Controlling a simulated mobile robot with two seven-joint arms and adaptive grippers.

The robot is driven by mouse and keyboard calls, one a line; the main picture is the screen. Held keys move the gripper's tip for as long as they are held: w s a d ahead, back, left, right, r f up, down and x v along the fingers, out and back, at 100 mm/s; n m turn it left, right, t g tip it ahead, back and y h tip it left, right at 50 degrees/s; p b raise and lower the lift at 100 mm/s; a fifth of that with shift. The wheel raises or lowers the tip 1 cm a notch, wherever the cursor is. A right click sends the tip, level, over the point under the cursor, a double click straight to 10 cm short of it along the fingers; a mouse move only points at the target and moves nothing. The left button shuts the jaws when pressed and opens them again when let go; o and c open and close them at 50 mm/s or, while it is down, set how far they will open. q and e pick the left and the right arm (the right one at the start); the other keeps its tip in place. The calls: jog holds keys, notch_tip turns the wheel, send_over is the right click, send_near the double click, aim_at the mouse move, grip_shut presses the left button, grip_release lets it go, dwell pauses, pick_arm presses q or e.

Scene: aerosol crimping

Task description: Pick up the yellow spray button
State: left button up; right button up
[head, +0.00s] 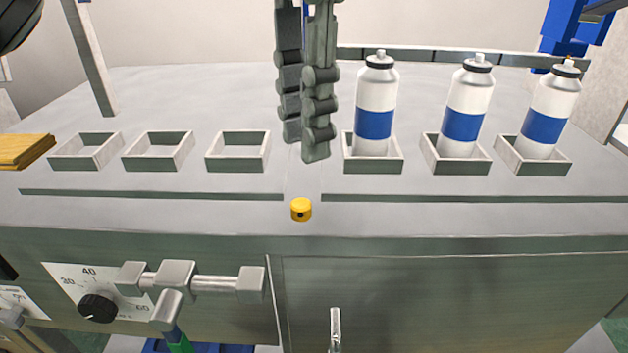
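The yellow spray button (301,209) is a small round cap with a dark spot on its front. It stands on the grey worktop near the front edge, in the middle of the head view. My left gripper (304,150) hangs down from the top of the view, above and behind the button and apart from it. Its two fingers point down and show nearly one behind the other, so the gap between them is hard to judge. I see nothing held at their tips. My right gripper is not in view.
Three empty square holders (238,151) stand left of the gripper. Three white cans with blue bands (375,105) stand in holders on the right, the nearest close beside my fingers. A wooden block (24,151) lies at the left edge. The worktop around the button is clear.

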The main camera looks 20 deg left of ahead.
aim_at(298, 204)
pick_arm(q)
jog(key=f, duration=0.4)
jog(key=s+f, duration=0.1)
jog(key=f, duration=0.1)
jog(key=shift+a+f, duration=0.25)
jog(key=shift+a, duration=0.1)
jog(key=shift+w+f, duration=0.1)
jog(key=shift+f, duration=0.3)
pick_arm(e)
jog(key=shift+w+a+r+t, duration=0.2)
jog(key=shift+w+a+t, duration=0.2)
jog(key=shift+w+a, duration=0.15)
pick_arm(q)
jog(key=c, duration=0.3)
